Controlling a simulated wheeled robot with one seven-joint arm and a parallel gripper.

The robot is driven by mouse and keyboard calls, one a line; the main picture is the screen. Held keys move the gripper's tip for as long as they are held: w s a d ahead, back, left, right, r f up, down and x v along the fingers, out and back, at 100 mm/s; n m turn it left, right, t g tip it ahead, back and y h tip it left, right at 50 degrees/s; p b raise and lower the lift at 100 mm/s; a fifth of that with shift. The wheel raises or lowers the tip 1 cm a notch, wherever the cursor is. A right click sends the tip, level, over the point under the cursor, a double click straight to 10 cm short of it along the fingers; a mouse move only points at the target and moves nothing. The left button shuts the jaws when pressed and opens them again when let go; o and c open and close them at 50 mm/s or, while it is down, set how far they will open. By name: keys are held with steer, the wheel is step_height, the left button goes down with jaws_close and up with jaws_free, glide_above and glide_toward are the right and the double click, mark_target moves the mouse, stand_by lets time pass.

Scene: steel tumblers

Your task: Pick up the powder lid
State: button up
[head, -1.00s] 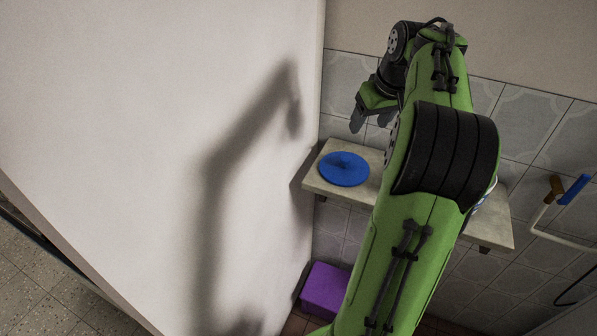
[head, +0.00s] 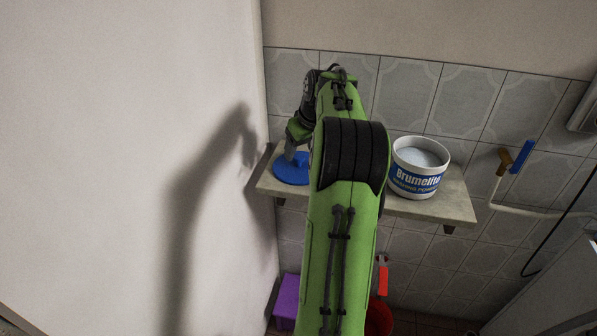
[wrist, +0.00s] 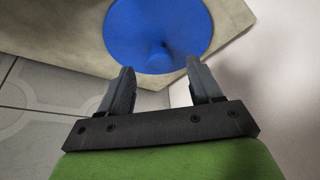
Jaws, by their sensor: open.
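The powder lid is a round blue disc (head: 289,173) with a small knob, lying flat at the left end of the wall shelf in the head view. It also shows in the wrist view (wrist: 150,22), just ahead of the fingertips, with its knob roughly between them. My gripper (wrist: 160,75) is open and empty, its two grey fingers apart at the lid's near edge. In the head view my gripper (head: 291,150) reaches down over the lid, and my arm hides the lid's right part. I cannot tell whether a finger touches the lid.
The stone shelf (head: 432,207) holds an open white Brumelite washing powder tub (head: 419,167) on its right half. A white wall (head: 120,130) stands close on the left.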

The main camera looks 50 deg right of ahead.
steer(key=x, duration=0.2)
steer(key=shift+w+f, duration=0.15)
steer(key=shift+f, duration=0.2)
steer(key=shift+r, duration=0.2)
steer(key=shift+c, duration=0.4)
steer(key=c, duration=1)
steer(key=shift+r, duration=0.1)
